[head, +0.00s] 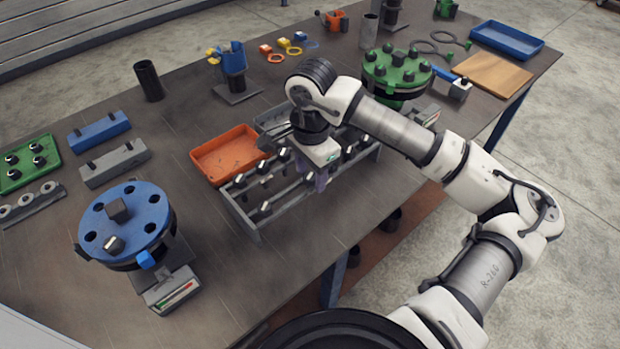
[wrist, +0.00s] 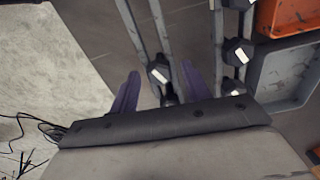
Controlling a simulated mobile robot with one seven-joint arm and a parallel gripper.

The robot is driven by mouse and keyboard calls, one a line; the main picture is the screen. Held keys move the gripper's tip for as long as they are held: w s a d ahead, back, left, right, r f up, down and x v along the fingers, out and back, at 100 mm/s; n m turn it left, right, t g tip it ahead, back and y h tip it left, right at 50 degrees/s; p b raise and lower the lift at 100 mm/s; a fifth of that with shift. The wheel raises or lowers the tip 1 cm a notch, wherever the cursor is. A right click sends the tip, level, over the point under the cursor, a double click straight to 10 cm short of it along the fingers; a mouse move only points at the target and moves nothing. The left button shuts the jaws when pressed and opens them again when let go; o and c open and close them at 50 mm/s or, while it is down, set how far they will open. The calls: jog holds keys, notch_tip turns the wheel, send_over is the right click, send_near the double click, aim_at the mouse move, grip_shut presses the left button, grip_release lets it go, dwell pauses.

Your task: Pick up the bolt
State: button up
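A grey rack (head: 246,226) on the table holds several dark bolts with bright-marked heads, in two rows. Among them are a bolt in the near row (head: 265,207) and one in the far row (head: 264,168). My gripper (head: 322,184) points down over the rack's near side, right of its middle. In the wrist view, its purple fingers (wrist: 160,88) are apart, with a bolt (wrist: 158,73) in line with the gap between them. Another bolt beside it is partly hidden by the gripper body. I cannot tell whether the fingers touch a bolt.
An orange tray (head: 226,153) lies behind the rack, with a grey tray (head: 273,118) beside it. A blue flange (head: 126,220) stands to the left and a green flange (head: 397,70) behind my arm. Bare table lies between the blue flange and the rack.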

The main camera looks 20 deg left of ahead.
jog(key=c, duration=0.9)
grip_shut()
jog(key=shift+r, duration=0.15)
